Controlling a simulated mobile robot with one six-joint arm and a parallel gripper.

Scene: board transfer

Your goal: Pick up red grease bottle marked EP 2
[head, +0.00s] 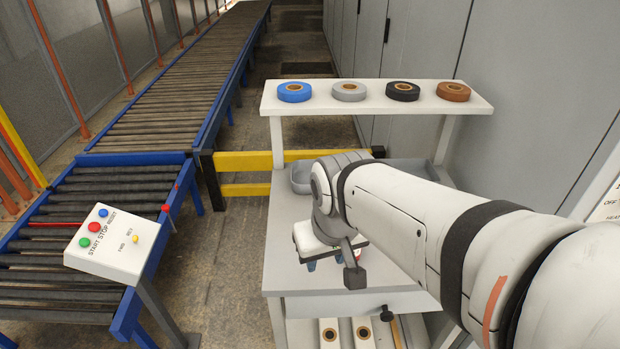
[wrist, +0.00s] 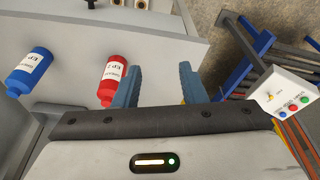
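The red grease bottle (wrist: 113,80) shows in the wrist view with a white label that reads EP 2. It is just left of my left finger, not between the fingers, and I cannot tell if it touches that finger. My gripper (wrist: 160,75) is open with two blue-grey fingers and nothing between them. In the head view my gripper (head: 325,262) is low over the workbench, largely hidden by my wrist. A small bit of red (head: 358,254) shows beside it, probably the red bottle.
A blue bottle (wrist: 31,72) stands left of the red one. A raised shelf (head: 320,103) holds several tape rolls. A control box (head: 110,242) and roller conveyor (head: 60,285) are at left.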

